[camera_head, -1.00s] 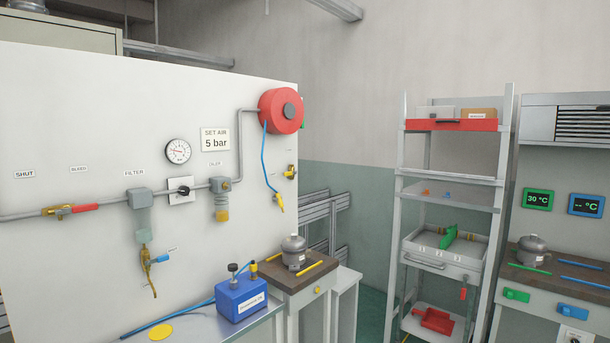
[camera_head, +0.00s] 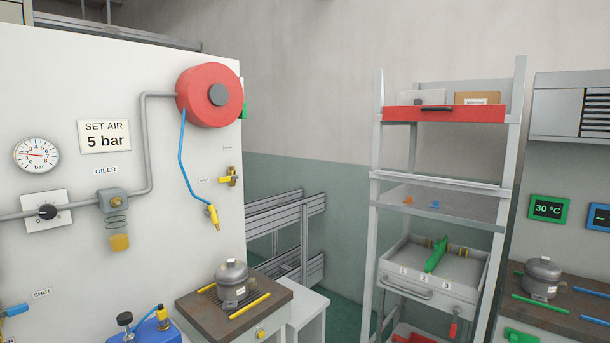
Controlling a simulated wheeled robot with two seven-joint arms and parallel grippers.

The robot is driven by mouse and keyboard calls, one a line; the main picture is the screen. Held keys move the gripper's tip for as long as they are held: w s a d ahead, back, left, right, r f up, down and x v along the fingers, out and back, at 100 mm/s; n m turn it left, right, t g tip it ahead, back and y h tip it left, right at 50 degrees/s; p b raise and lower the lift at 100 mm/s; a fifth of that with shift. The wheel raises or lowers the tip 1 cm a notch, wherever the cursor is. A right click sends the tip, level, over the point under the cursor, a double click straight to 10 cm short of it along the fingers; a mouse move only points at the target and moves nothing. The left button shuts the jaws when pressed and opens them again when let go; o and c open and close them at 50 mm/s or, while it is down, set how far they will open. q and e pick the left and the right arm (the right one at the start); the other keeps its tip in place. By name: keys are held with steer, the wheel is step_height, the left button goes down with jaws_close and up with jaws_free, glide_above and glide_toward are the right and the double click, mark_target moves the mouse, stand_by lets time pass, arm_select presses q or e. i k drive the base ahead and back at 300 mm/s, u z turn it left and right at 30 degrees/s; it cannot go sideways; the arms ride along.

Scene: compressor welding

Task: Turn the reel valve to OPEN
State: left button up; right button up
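The red hose reel (camera_head: 209,95) with a grey hub hangs at the upper right of the white panel (camera_head: 60,90). A small yellow-and-brass valve (camera_head: 230,177) is on the panel below the reel, near its right edge; it may be the reel valve. Small labels sit beside and above it, too small to read, and I cannot tell its handle position. A blue hose (camera_head: 183,158) hangs from the reel and ends in a yellow nozzle (camera_head: 212,217), left of and below that valve. Neither of my grippers shows.
A pressure gauge (camera_head: 37,154), a regulator knob (camera_head: 47,212) and an oiler (camera_head: 114,200) are on the panel. A wooden-topped stand (camera_head: 190,308) with a compressor (camera_head: 232,283) stands below the reel. A shelf rack (camera_head: 374,220) is to the right. Floor shows between stand and rack.

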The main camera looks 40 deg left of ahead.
mark_target(227, 178)
steer(key=z, duration=0.05)
steer(key=i, duration=1.5)
steer(key=u, duration=1.1)
steer(key=i, duration=0.9)
steer(key=u, duration=1.25)
steer(key=i, duration=0.25)
steer(key=u, duration=0.2)
